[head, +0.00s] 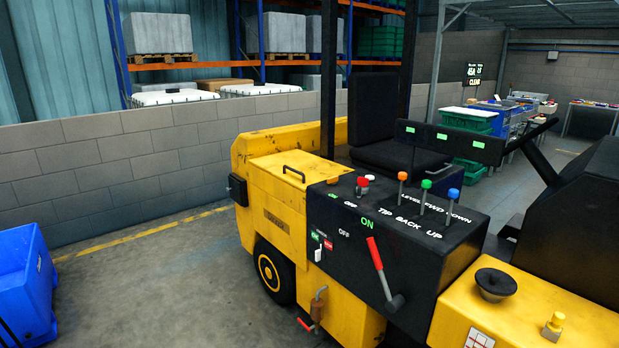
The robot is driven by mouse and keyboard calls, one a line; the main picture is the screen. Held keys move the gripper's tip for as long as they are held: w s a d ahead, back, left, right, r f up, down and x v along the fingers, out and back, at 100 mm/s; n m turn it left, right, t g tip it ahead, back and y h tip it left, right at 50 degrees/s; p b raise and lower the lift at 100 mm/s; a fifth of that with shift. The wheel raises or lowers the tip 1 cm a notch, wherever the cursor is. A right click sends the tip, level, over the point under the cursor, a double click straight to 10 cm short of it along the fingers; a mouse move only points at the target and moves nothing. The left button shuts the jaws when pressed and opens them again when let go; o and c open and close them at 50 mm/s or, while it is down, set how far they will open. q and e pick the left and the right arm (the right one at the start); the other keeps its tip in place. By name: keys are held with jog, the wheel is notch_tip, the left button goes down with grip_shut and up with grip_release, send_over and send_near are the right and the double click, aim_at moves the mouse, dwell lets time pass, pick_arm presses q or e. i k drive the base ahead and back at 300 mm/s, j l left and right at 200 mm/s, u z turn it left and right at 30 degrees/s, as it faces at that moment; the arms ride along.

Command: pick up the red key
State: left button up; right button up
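A small red piece (363,183) stands on top of the black control panel (345,215) of a yellow forklift-like vehicle (275,215). It may be the red key, but it is too small to be sure. A red-handled lever (375,253) leans on the side of the panel, below the "ON" and "OFF" lettering. A small red switch (328,244) sits to the left of that lever. Neither of my grippers is in view.
Orange, green and blue knobbed levers (426,185) rise from the panel's top. A blue bin (25,285) stands at the left. A block wall (120,170) runs behind. The floor (160,290) between bin and vehicle is clear.

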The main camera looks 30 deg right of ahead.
aim_at(362, 182)
jog(key=i+z, duration=0.2)
jog(key=i, duration=0.25)
jog(key=i+j+z, duration=0.2)
jog(key=i, duration=0.25)
jog(key=i+z, duration=0.15)
jog(key=i, duration=0.3)
